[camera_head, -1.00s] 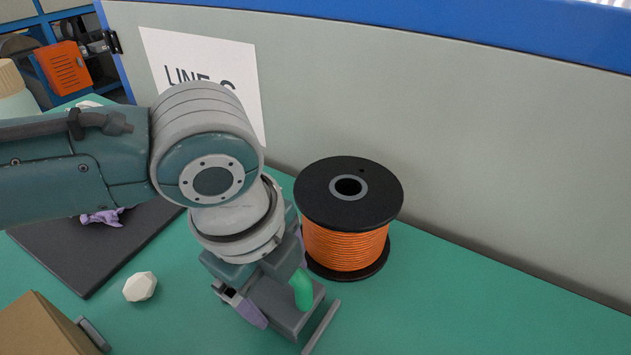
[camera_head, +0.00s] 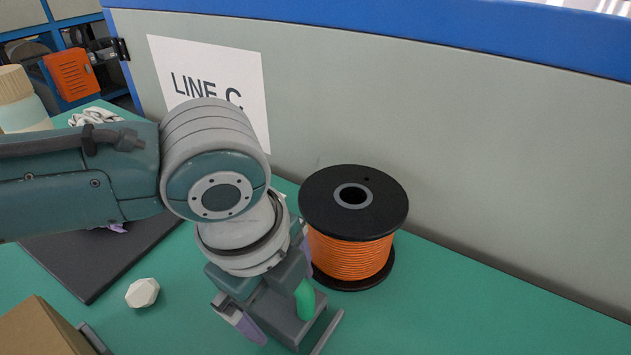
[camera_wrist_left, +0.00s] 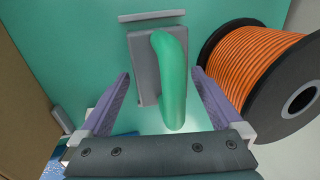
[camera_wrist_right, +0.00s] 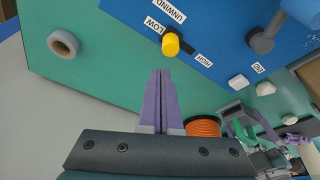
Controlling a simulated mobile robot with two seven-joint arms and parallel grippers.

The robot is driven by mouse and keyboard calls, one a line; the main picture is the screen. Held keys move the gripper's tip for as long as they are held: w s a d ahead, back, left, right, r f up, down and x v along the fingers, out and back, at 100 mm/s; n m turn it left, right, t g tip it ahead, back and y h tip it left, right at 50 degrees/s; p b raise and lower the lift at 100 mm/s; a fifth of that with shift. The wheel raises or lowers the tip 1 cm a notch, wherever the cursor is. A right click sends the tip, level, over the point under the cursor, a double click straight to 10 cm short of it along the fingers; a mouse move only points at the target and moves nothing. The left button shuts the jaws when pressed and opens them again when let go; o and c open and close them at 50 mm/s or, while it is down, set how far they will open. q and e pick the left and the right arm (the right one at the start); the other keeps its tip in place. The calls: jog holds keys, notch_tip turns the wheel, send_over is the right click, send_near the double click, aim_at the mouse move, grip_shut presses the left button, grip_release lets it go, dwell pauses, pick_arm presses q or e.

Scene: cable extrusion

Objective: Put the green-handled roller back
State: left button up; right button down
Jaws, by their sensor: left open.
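The green-handled roller shows its curved green handle (camera_wrist_left: 172,85) over a grey block (camera_wrist_left: 146,70) in the left wrist view; in the head view the handle (camera_head: 305,300) is partly hidden by my left arm. A thin grey bar (camera_wrist_left: 152,15) lies at the block's far end. My left gripper (camera_wrist_left: 161,76) is open, its purple fingers on either side of the handle with gaps visible. Whether it sits at the handle's height is hard to tell. My right gripper (camera_wrist_right: 159,72) is shut with its fingers together and nothing between them, seen only in the right wrist view.
An orange cable spool (camera_head: 350,255) with black flanges stands close right of the roller. A white faceted lump (camera_head: 142,293), a dark mat (camera_head: 95,260) and a cardboard box (camera_head: 40,330) lie left. The green table right of the spool is clear. A blue panel with a yellow knob (camera_wrist_right: 170,45) is near my right gripper.

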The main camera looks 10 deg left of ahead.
aim_at(269, 318)
pick_arm(q)
notch_tip(269, 318, up, 12)
jog(key=s+r+p, duration=0.1)
jog(key=s+p, duration=0.1)
jog(key=p, duration=0.2)
jog(key=s+d+n+t+h, duration=0.1)
jog(key=s+d+n+h, duration=0.2)
jog(key=s+d+n, duration=0.3)
jog(key=s+a+f+n+y, duration=0.1)
jog(key=s+a+n, duration=0.1)
jog(key=a+n, duration=0.2)
jog(key=s+a+f+n+y, duration=0.1)
jog(key=s+a+n, duration=0.2)
jog(key=a+n, duration=0.2)
jog(key=s+a+f+n+y, duration=0.1)
jog(key=s+a+n, duration=0.1)
jog(key=a+n, duration=0.3)
jog(key=shift+s+a+t+y, duration=0.25)
jog(key=shift+s+t+y, duration=0.05)
jog(key=shift+s, duration=0.1)
jog(key=shift+r, duration=0.1)
notch_tip(269, 318, up, 50)
jog(key=p, duration=5)
jog(key=shift+r, duration=0.2)
